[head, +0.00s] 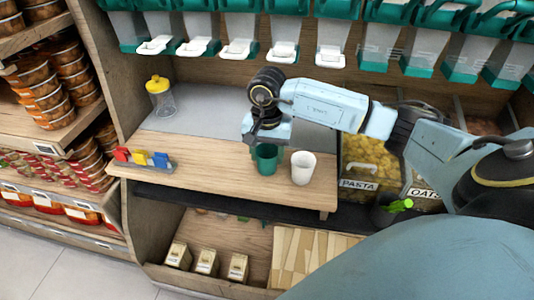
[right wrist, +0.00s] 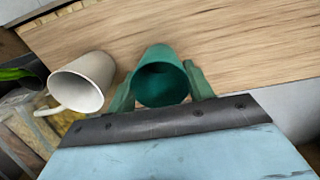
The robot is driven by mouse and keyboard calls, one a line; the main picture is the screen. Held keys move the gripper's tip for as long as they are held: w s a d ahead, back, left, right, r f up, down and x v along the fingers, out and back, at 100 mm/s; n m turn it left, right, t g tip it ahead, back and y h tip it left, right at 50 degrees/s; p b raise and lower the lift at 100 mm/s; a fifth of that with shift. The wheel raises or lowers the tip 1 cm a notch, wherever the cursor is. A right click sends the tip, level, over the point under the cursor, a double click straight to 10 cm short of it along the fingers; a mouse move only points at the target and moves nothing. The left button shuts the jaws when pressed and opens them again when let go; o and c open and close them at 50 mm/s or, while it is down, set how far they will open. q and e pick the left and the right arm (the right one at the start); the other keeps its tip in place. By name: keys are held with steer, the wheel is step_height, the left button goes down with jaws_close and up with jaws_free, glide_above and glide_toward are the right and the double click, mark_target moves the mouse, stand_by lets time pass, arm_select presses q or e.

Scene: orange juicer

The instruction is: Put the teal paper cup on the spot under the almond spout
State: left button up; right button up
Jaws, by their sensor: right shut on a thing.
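The teal paper cup (head: 266,163) is upright at the wooden counter board (head: 220,178), just left of a white mug. My right gripper (head: 267,149) is shut on it from above. In the right wrist view, the two fingers (right wrist: 163,90) sit on either side of the teal cup (right wrist: 158,62), and its open mouth faces the camera. I cannot tell whether its base touches the board. Dispensers with white spouts (head: 237,50) hang in a row above the back of the counter. No readable label shows which is the almond one. My left gripper is out of view.
The white mug (head: 302,169) stands close beside the teal cup. A yellow-lidded jar (head: 160,100) stands at the back left, and small red, yellow and blue items (head: 140,158) are at the left edge. A pasta bin (head: 370,160) is at right. The grey back strip (head: 210,118) is mostly clear.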

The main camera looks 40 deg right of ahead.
steer(key=shift+f, duration=0.1)
steer(key=o, duration=0.9)
steer(key=shift+o, duration=0.2)
